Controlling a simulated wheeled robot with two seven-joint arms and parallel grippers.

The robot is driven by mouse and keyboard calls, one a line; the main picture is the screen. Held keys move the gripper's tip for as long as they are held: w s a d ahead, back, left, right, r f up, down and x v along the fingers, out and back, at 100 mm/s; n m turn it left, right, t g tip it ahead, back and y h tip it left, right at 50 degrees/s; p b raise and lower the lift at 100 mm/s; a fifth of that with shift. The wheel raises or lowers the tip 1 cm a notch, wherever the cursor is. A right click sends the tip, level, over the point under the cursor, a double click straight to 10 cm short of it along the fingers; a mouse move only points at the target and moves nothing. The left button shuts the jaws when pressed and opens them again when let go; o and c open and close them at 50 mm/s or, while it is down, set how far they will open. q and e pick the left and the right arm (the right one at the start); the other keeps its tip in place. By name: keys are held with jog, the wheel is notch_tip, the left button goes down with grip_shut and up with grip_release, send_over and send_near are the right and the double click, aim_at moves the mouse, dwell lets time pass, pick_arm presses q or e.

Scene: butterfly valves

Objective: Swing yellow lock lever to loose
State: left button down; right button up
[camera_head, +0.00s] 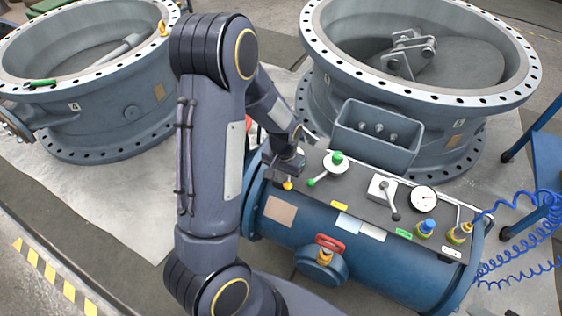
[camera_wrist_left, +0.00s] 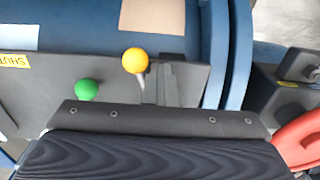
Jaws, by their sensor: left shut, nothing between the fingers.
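The yellow lock lever shows as a yellow ball knob (camera_head: 288,185) at the left end of the dark panel on the blue cylinder. In the left wrist view the yellow knob (camera_wrist_left: 134,60) sits on a short metal stem pointing toward the panel's edge. My left gripper (camera_head: 290,168) is over that end of the panel and hides most of the lever's base. In the left wrist view its grey fingers (camera_wrist_left: 166,84) are shut and empty, close beside the stem on the right; I cannot tell whether they touch it. My right gripper is not in view.
A green-knobbed lever (camera_head: 322,170) stands just right of my left gripper. Further right are a black-handled lever (camera_head: 388,197), a round gauge (camera_head: 424,199) and coiled blue hoses (camera_head: 515,225). A grey box (camera_head: 378,138) and large valve ring (camera_head: 450,125) stand behind.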

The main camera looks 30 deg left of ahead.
aim_at(293, 181)
pick_arm(q)
jog(key=shift+d+f, duration=0.3)
jog(key=shift+d, duration=0.55)
jog(key=shift+w+d, duration=0.25)
jog(key=shift+d, duration=0.45)
jog(key=shift+r, duration=0.15)
jog(key=shift+w+r+p, duration=0.1)
jog(key=shift+r+p, duration=0.1)
jog(key=shift+p, duration=0.2)
jog(key=shift+w+r+p, duration=0.15)
jog(key=shift+r+p, duration=0.4)
jog(key=shift+r, duration=0.05)
notch_tip(293, 181, up, 2)
jog(key=shift+a+r+p, duration=0.1)
jog(key=shift+r+p, duration=0.05)
jog(key=shift+p, duration=0.65)
jog(key=shift+r, duration=0.3)
jog(key=shift+s+a+r+p, duration=0.1)
jog(key=shift+a+r+p, duration=0.05)
jog(key=shift+r+p, duration=0.5)
jog(key=shift+s+a+r+p, duration=0.1)
jog(key=shift+a+r+p, duration=0.05)
jog(key=shift+r+p, duration=0.5)
